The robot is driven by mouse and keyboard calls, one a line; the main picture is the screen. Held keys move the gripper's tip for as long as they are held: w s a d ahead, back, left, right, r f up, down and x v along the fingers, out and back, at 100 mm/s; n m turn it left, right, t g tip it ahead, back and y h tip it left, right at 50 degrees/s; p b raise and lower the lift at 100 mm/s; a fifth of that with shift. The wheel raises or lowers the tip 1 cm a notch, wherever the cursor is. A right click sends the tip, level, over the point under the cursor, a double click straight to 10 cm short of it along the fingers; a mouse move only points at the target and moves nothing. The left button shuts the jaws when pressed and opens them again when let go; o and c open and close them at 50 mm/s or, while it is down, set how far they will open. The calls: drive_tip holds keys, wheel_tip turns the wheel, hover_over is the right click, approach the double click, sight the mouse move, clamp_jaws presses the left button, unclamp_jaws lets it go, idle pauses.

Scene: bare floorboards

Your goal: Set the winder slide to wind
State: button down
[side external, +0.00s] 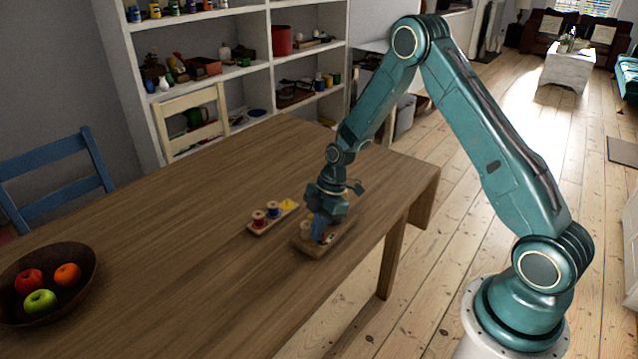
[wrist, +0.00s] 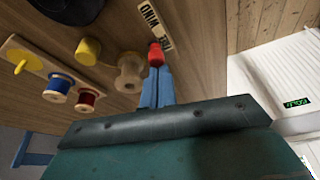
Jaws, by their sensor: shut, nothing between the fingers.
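The winder (side external: 318,245) is a wooden base on the table, partly hidden under my gripper in the side view. In the wrist view its top carries a WIND label (wrist: 147,13) and a second label, partly covered, that seems to read FREE. A red knob (wrist: 156,54) sits beside that second label, away from WIND. A bare wooden spool (wrist: 130,73) and a yellow knob (wrist: 88,51) stand beside it. My gripper (wrist: 156,78) has its blue fingers shut and empty, its tips close to the red knob; contact cannot be told. It also shows in the side view (side external: 319,232).
A wooden rack (side external: 259,229) with red, blue and yellow pieces lies left of the winder. A fruit bowl (side external: 82,285) stands at the far left of the table. The table's right edge (side external: 432,180) is near the winder; bare tabletop lies between bowl and rack.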

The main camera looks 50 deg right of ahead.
drive_tip(key=shift+d, duration=1.65)
drive_tip(key=shift+w+a, duration=0.15)
drive_tip(key=shift+a, duration=0.3)
drive_tip(key=a, duration=0.2)
drive_tip(key=w+a, duration=0.1)
drive_tip(key=shift+r, duration=0.4)
drive_tip(key=v, duration=0.9)
drive_tip(key=shift+s+r, duration=0.1)
